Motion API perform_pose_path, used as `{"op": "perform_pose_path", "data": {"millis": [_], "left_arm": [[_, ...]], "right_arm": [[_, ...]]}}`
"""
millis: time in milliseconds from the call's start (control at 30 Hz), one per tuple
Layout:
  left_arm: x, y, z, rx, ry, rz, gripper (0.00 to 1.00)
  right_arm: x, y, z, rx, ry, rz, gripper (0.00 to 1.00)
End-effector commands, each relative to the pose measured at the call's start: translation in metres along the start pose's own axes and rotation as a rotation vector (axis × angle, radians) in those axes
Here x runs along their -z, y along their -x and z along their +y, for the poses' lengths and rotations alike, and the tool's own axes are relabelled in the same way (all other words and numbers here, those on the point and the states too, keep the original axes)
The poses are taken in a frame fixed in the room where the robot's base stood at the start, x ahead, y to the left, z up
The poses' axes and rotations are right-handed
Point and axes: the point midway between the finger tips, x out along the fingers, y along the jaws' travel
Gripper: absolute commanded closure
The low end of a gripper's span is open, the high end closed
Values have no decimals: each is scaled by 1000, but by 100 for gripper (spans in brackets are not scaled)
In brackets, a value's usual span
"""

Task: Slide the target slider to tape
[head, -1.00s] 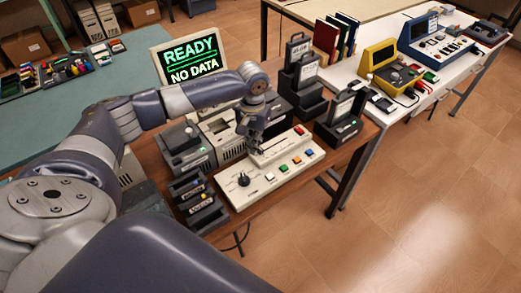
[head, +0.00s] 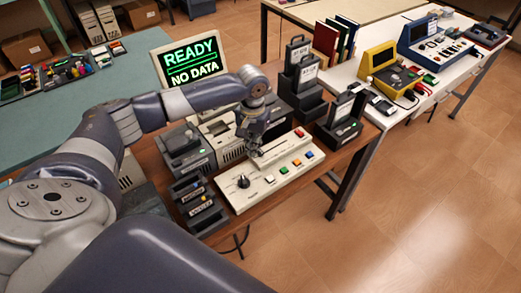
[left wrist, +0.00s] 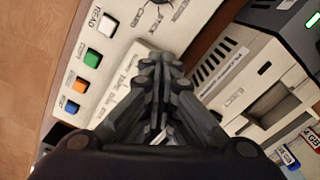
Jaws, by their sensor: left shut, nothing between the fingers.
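The cream control panel (head: 226,191) lies on the wooden table, with a black knob (head: 243,181) at its left and a row of coloured buttons. A raised strip with printed labels (head: 288,147) runs along its far side, and it also shows in the left wrist view (left wrist: 118,92). My left gripper (head: 256,152) is shut and empty at the left end of this strip. In the left wrist view its fingers (left wrist: 160,68) cover part of the strip. The slider's handle cannot be made out, nor whether the fingers touch it. My right gripper is not in view.
A monitor (head: 191,59) reading "READY NO DATA" stands behind the panel. Grey devices (head: 186,150) and black labelled holders (head: 193,191) crowd its left. A dark cartridge stand (head: 338,133) is close on the right. Open floor lies in front.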

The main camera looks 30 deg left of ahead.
Motion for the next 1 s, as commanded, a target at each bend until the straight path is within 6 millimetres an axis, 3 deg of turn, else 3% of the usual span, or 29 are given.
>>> {"op": "perform_pose_path", "data": {"millis": [600, 1000], "left_arm": [[0, 0, 0, 0, 0, 0, 100], [-4, 2, -3, 1, 0, 0, 100]], "right_arm": [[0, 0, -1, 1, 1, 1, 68], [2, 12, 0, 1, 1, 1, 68]]}}
